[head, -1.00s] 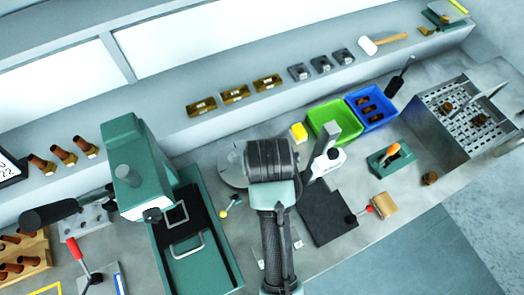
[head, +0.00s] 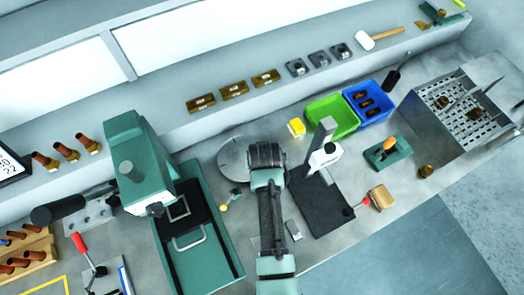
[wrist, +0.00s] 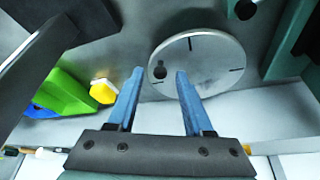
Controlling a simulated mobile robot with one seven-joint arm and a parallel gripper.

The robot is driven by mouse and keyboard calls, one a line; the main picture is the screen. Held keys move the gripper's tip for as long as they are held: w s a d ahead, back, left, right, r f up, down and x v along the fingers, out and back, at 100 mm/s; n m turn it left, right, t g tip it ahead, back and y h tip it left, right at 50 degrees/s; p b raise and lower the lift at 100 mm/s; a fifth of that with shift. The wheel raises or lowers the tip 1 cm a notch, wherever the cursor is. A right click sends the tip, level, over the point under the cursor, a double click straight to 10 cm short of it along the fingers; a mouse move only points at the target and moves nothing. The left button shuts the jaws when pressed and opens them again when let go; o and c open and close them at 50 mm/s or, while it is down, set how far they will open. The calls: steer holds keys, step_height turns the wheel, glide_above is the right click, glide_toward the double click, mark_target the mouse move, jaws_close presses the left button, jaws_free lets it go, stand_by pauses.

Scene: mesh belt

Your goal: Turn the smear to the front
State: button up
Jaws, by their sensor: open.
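A round grey metal disc (head: 233,160) lies on the bench, partly hidden by my arm in the head view. In the wrist view the disc (wrist: 215,70) bears thin dark line marks near its rim and a dark round spot (wrist: 159,72) near its left edge. I cannot tell which mark, if any, is the smear. My gripper (wrist: 158,72) is open and empty, its two blue fingers apart. The right finger overlaps the disc in that view, and the dark spot shows between the fingertips. I cannot tell whether either finger touches it. My fingers are hidden in the head view.
A black-based stand (head: 322,205) is close on my arm's right. A green press (head: 140,165) stands left. A yellow block (head: 296,128), green bin (head: 332,117) and blue bin (head: 371,106) are behind. A small metal piece (head: 293,230) lies beside my arm.

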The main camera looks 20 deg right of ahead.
steer(key=shift+w+f, duration=0.1)
steer(key=shift+f, duration=0.1)
jaws_close()
stand_by(1.4)
